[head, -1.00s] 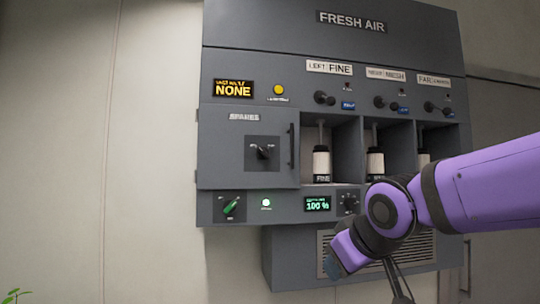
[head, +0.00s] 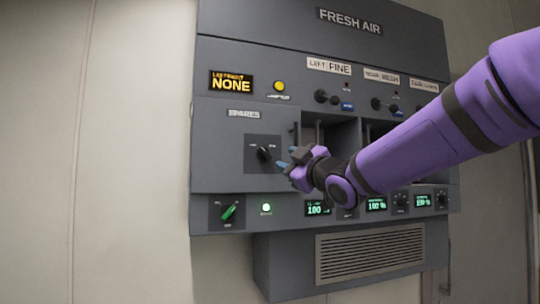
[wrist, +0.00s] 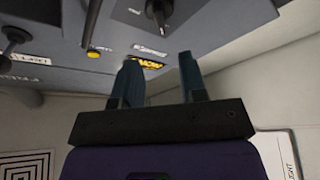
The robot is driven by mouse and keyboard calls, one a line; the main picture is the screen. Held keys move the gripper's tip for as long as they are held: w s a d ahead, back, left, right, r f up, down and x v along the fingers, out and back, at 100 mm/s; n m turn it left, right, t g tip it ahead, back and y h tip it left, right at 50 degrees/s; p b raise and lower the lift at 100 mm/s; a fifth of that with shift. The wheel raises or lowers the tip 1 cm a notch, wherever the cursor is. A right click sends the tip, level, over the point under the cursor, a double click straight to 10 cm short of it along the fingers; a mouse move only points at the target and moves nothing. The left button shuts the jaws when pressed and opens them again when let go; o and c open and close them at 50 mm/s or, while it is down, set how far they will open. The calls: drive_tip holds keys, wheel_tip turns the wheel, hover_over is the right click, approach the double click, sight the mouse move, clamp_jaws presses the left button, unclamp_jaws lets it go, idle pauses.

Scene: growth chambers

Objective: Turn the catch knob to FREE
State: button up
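The catch knob (head: 264,153) is a black knob on a dark square plate on the SPARES door (head: 220,170). Small markings sit at the plate's upper left and upper right, too small to read. I cannot tell which one the knob points at. My gripper (head: 284,160) is just right of the knob, apart from it as far as I can see. In the wrist view the knob (wrist: 158,8) is at the top edge, beyond the fingertips. My gripper (wrist: 160,68) shows two blue-grey fingers spread apart with nothing between them.
The door's vertical black handle (head: 295,135) is close by my gripper. The yellow lamp (head: 279,86) and the NONE display (head: 231,82) are above. My arm covers the bays at right.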

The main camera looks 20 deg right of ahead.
sight(267, 153)
drive_tip(key=x, duration=0.9)
drive_tip(key=shift+w, duration=0.1)
clamp_jaws()
